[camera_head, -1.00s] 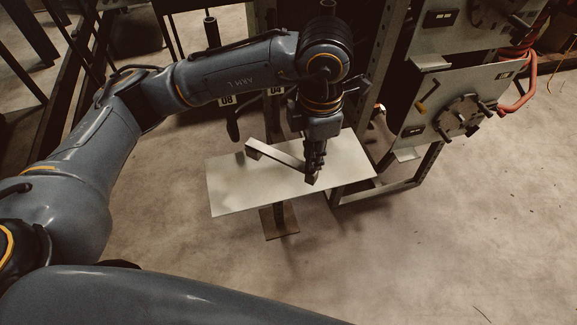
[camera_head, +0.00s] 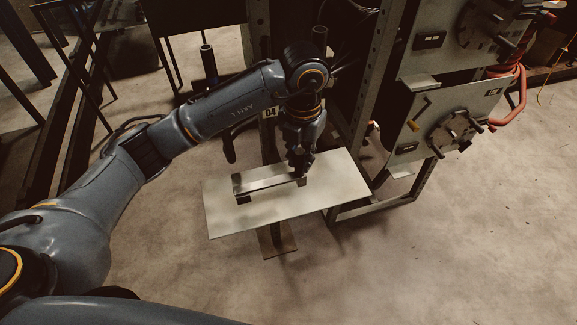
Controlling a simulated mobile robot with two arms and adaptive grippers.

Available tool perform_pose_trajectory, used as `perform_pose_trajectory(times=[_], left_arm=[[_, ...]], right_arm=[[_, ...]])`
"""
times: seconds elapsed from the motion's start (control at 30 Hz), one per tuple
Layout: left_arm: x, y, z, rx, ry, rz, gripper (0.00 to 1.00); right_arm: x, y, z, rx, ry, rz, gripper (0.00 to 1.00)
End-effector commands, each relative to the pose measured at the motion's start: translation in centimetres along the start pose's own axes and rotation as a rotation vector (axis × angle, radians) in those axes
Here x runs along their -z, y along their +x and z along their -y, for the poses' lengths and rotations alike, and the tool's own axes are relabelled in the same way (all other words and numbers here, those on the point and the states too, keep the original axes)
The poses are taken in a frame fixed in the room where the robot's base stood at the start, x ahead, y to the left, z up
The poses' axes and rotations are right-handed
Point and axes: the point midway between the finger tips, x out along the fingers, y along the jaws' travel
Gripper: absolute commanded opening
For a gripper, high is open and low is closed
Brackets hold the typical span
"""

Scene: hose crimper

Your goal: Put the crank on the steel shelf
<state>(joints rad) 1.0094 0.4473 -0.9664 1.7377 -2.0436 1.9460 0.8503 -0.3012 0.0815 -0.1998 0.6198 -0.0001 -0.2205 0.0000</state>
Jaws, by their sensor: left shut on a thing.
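The crank (camera_head: 265,183), a pale metal bar with dark ends, is at the steel shelf (camera_head: 330,190), over its left and middle part. My left gripper (camera_head: 302,173) points down and is shut on the crank's right end. The crank lies close to level, with its left end near the shelf top. I cannot tell whether it touches the surface. The shelf is a flat, light plate on a post. My right gripper is not in view.
The crimper machine's grey panels (camera_head: 430,120) and metal frame (camera_head: 380,208) stand right of the shelf. A red hose (camera_head: 512,100) hangs at the far right. Dark rack posts stand at the back left. The right side of the shelf and the floor in front are clear.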

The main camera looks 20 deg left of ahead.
Motion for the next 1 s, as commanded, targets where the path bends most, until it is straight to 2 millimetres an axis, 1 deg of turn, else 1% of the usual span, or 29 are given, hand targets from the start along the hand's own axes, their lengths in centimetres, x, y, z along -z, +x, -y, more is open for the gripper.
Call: perform_pose_trajectory(times=[0.03, 0.1, 0.2, 0.3, 0.47, 0.53, 0.6, 0.73, 0.93, 0.97, 1.0], left_arm=[[-0.2, 1.0, -0.7, 0.001, -0.003, -0.008, 0.00], [-0.7, 2.2, -1.5, 0.001, -0.002, -0.006, 0.00], [-1.2, 3.5, -2.5, 0.001, 0.000, -0.003, 0.00], [-1.6, 4.3, -3.0, 0.002, 0.002, -0.002, 0.00], [-1.9, 5.0, -3.5, 0.002, 0.002, -0.001, 0.00], [-2.0, 5.7, -4.0, 0.001, 0.001, -0.003, 0.00], [-1.9, 6.7, -3.8, 0.002, 0.003, -0.006, 0.00], [-2.0, 8.3, -3.8, 0.003, 0.002, -0.003, 0.00], [-2.1, 8.6, -3.8, 0.002, 0.004, 0.001, 0.00], [-2.0, 8.7, -3.8, 0.002, 0.004, -0.001, 0.25], [-2.0, 8.7, -3.8, 0.002, 0.004, -0.001, 0.34]], right_arm=[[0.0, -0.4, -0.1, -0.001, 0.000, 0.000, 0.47], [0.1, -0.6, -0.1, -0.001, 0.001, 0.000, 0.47], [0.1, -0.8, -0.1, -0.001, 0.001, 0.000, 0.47], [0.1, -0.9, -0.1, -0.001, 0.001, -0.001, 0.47], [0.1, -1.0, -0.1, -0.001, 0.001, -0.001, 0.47], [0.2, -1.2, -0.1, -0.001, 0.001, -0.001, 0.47], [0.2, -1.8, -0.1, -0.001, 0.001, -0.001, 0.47], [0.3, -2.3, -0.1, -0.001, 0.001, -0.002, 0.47], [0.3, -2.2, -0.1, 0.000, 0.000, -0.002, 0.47], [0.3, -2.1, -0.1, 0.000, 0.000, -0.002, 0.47], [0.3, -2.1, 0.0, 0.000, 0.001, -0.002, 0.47]])
